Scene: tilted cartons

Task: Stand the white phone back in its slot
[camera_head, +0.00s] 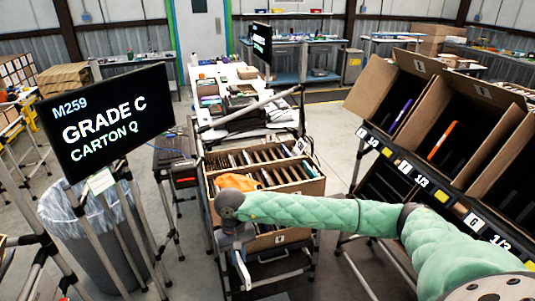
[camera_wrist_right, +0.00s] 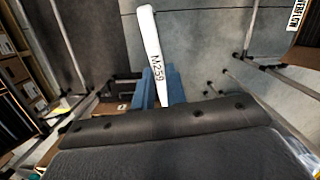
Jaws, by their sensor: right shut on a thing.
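My right gripper (camera_head: 240,258) hangs low in front of the slotted cardboard box in the head view. In the right wrist view its blue fingers (camera_wrist_right: 152,88) are shut on the lower part of the white phone (camera_wrist_right: 153,50), seen edge-on and marked M259. In the head view the phone (camera_head: 243,273) is a thin pale strip below the gripper. The slotted box (camera_head: 305,188) holds rows of upright thin items between dividers; an orange cloth-like thing (camera_head: 236,182) lies at its left. Tilted cartons stand at the right, one (camera_head: 455,120) with an orange-edged phone inside. My left gripper is not in view.
A screen (camera_head: 108,118) reads M259, GRADE C, CARTON Q. A lined bin (camera_head: 88,240) stands below it. The tilted cartons' rack has a label strip (camera_head: 430,185) along its front. A cluttered bench (camera_head: 240,85) stands behind the slotted box.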

